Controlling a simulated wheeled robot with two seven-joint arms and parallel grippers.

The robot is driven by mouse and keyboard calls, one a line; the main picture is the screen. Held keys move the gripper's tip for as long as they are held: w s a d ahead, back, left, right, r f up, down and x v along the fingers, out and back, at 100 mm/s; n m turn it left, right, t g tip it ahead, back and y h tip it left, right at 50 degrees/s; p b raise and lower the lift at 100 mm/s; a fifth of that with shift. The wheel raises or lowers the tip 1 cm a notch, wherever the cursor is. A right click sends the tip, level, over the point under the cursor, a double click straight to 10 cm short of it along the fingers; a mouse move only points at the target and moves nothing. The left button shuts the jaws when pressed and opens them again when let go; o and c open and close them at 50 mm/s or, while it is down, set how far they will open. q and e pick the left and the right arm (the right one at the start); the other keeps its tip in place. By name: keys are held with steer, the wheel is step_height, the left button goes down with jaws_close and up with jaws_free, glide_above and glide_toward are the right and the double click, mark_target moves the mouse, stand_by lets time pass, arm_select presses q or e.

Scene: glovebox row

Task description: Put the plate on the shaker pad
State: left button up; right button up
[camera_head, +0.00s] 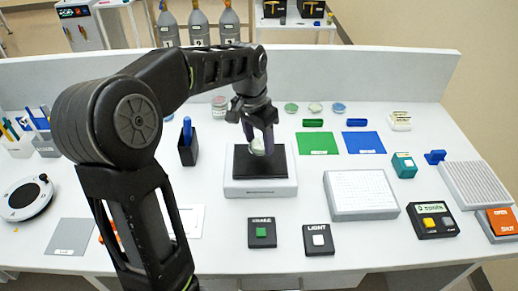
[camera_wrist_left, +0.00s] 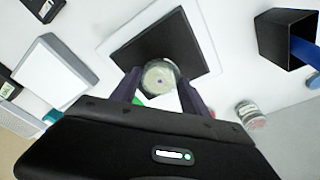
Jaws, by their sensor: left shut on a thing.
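The plate is a small round, clear dish with pale contents (camera_head: 258,149); it also shows in the left wrist view (camera_wrist_left: 159,76). My left gripper (camera_head: 262,138) points down and is shut on the plate, one finger at each side of it in the left wrist view. The shaker pad is a black square (camera_head: 277,170) on a white box. The plate is over the pad's far part in the head view and overlaps the pad's edge in the left wrist view (camera_wrist_left: 150,45). I cannot tell whether it touches the pad. My right gripper is not in view.
A SHAKE button box (camera_head: 262,232) and a LIGHT box (camera_head: 318,240) stand in front. A black holder (camera_head: 188,150) is left of the shaker, a white-topped block (camera_head: 360,193) right. Several small dishes (camera_head: 315,107) and a jar (camera_head: 219,106) sit behind.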

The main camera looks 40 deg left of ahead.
arm_select(q)
steer(key=shift+f+p, duration=0.3)
steer(key=shift+f, duration=1.55)
steer(key=shift+f, duration=0.1)
steer(key=shift+f, duration=0.15)
steer(key=o, duration=1.3)
steer(key=shift+o, duration=0.2)
steer(key=r, duration=0.4)
steer(key=s+r, duration=0.1)
steer(key=r, duration=0.3)
steer(key=s+r+b, duration=0.1)
steer(key=r, duration=0.3)
steer(key=shift+a+r, duration=0.1)
steer(key=shift+r, duration=0.1)
steer(key=shift+w, duration=0.1)
